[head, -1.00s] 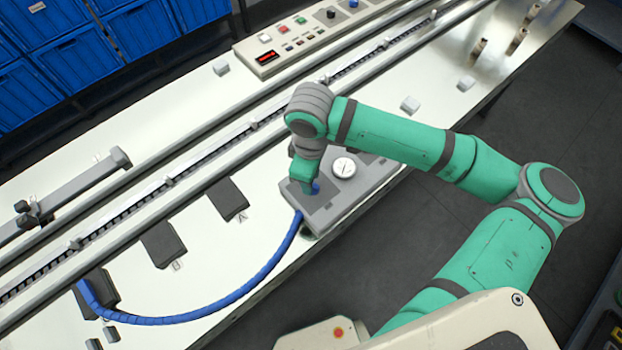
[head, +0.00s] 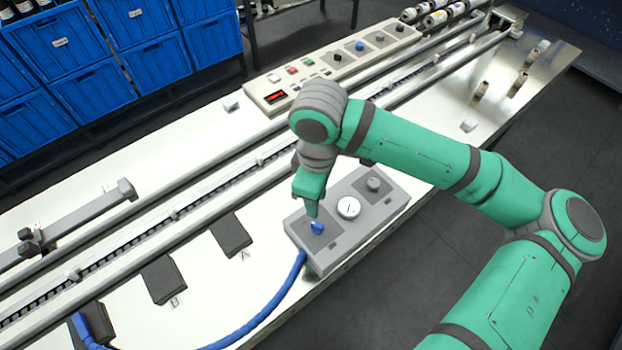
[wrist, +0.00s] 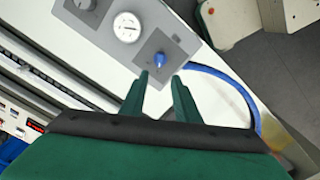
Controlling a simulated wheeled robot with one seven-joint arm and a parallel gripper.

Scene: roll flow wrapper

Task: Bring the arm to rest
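My arm reaches in from the right in the head view. My gripper (head: 313,207) points down at the blue knob (head: 317,228) on the grey valve box (head: 345,240). In the wrist view my gripper's two green fingers (wrist: 159,76) stand apart with nothing between them. The blue knob (wrist: 160,59) shows just beyond the fingertips. In the head view a finger overlaps the knob's upper edge, and I cannot tell whether they touch.
The box also bears a white gauge (head: 349,207) and a grey knob (head: 374,184). A blue hose (head: 262,318) curves left from it. Behind my arm run long rails (head: 205,190) and a control panel (head: 335,65). Dark pads A (head: 231,236) and B (head: 163,280) lie left.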

